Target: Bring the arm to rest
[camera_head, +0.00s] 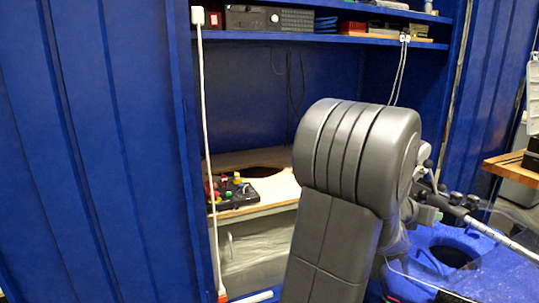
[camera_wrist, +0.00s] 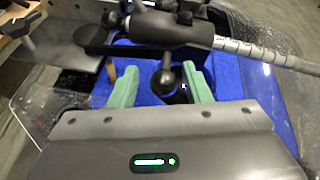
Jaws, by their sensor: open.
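My arm rises in the head view as a thick grey link, bent at its top and standing in front of the blue cabinet. My gripper (camera_wrist: 160,78) shows in the wrist view with two green fingers spread apart. No object is held between them. A black ball-ended mount (camera_wrist: 167,74) shows between the fingertips; whether it touches them I cannot tell. The gripper points at the blue tank (camera_wrist: 222,68), which also shows at the lower right in the head view (camera_head: 490,272). In the head view my gripper is mostly hidden behind the arm.
A black clamp with a silver rod (camera_wrist: 250,50) crosses above the tank, close beyond my fingers. A control box with coloured knobs (camera_head: 230,190) lies on a wooden shelf (camera_head: 270,200). A wooden table (camera_head: 507,163) stands at right.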

